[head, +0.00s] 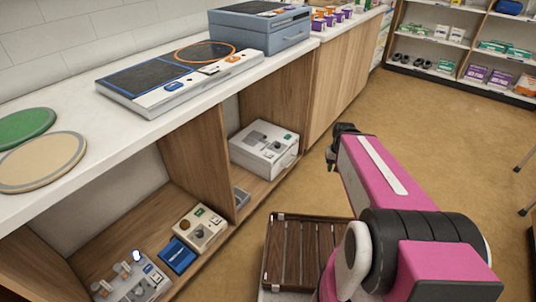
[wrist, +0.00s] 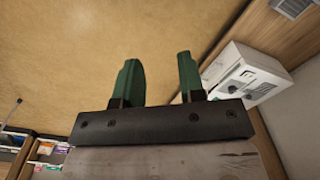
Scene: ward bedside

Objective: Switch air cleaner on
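A white box-shaped appliance (head: 265,148) with small controls and a side handle stands in the open lower compartment under the counter. I cannot tell for certain whether it is the air cleaner. It also shows at the right of the wrist view (wrist: 243,76), beyond my fingers. My gripper (wrist: 158,75) has its two green fingers apart with nothing between them. In the head view my gripper (head: 338,143) is out over the floor, to the right of the appliance and apart from it; its fingertips are hard to make out there.
The counter (head: 180,115) carries a flat two-zone device (head: 150,82), a blue-grey box (head: 262,28) and round mats (head: 42,162). Smaller control units (head: 200,228) sit in the lower left compartment. A slatted wooden piece (head: 300,250) is at the bottom centre. Open floor (head: 420,120) lies to the right.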

